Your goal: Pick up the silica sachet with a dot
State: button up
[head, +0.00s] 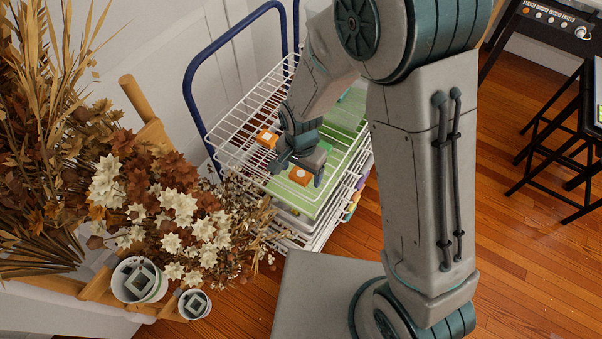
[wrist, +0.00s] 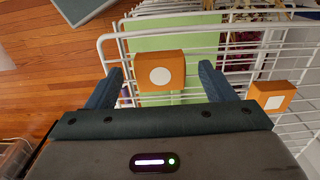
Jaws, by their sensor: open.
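One sachet (wrist: 160,72) shows between my open fingers in the wrist view, with a gap on both sides, over a light green sheet (wrist: 145,43). In the head view this sachet (head: 300,177) is partly framed by the fingers of my gripper (head: 296,171). My gripper (wrist: 161,78) is open and empty. Its exact height above the sachet is unclear.
A white wire cart (head: 240,128) with a blue handle (head: 190,88) holds the sachets; its wires run close to my fingers. Dried flowers (head: 165,215) and two white pots (head: 138,280) stand at the left.

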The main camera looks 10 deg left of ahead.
jog(key=c, duration=1.1)
jog(key=shift+o, duration=0.2)
jog(key=shift+r, duration=0.1)
